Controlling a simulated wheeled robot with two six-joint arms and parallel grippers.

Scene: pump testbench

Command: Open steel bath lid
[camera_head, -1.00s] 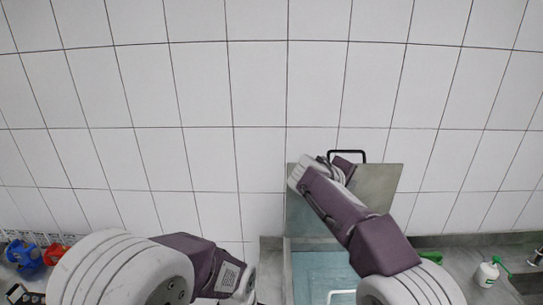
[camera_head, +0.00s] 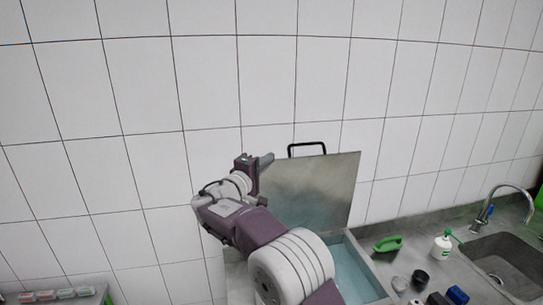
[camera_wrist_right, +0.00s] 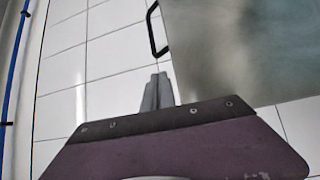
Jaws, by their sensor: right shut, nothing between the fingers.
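The steel lid (camera_head: 318,195) stands upright, tilted back toward the tiled wall, at the rear of the steel bath (camera_head: 376,280). Its black handle (camera_head: 307,146) is at the top edge. The bath is open and pale blue inside, partly hidden by my right arm. My right gripper (camera_head: 266,160) is at the lid's upper left edge, shut and empty. In the right wrist view its closed fingers (camera_wrist_right: 158,92) point at the wall, with the lid (camera_wrist_right: 240,50) and handle (camera_wrist_right: 153,30) to the right, apart from them. My left gripper is out of view.
Right of the bath, a counter holds a green item (camera_head: 388,244), a white bottle (camera_head: 441,246), small dark and light containers (camera_head: 420,279), and a sink (camera_head: 510,265) with a tap. A rack with small items (camera_head: 60,295) is at lower left. The tiled wall is close behind.

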